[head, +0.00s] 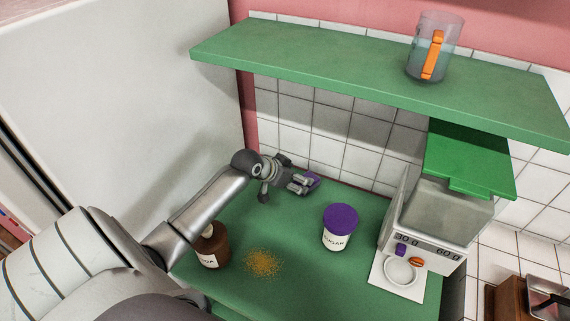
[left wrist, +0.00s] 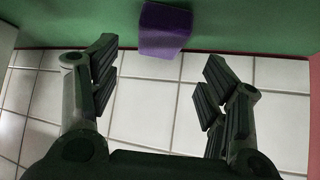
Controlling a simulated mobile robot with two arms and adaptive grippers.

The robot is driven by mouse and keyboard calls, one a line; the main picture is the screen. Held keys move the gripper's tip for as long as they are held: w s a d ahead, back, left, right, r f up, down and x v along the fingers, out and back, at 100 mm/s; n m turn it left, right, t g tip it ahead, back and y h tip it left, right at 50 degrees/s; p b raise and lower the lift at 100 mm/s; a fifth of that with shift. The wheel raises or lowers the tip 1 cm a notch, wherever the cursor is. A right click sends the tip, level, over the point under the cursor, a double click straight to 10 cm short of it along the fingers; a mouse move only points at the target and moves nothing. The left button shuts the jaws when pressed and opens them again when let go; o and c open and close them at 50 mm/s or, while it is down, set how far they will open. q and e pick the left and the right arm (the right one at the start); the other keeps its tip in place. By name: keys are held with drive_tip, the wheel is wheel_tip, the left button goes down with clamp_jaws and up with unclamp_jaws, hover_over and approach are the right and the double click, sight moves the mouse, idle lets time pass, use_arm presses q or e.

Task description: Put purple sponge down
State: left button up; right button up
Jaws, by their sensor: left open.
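The purple sponge (head: 313,178) is on the green counter near the tiled back wall, mostly hidden behind my left gripper in the head view. My left gripper (head: 303,185) is right in front of it. In the left wrist view the sponge (left wrist: 163,30) shows as a purple block against the green surface. There my left gripper (left wrist: 161,75) is open, its fingers wide apart. The sponge lies ahead of the fingertips, with a visible gap to both sides. My right gripper is in neither view.
A sugar jar with purple lid (head: 340,227) and a brown jar (head: 211,246) stand on the green counter (head: 310,285). Yellow-brown crumbs (head: 263,263) lie between them. A grey scale-like machine (head: 438,220) stands right. A green shelf (head: 330,72) with a clear jug (head: 433,48) overhangs.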

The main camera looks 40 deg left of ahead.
use_arm(q)
drive_tip(key=v, duration=0.6)
idle(0.3)
drive_tip(key=shift+s+d, duration=0.1)
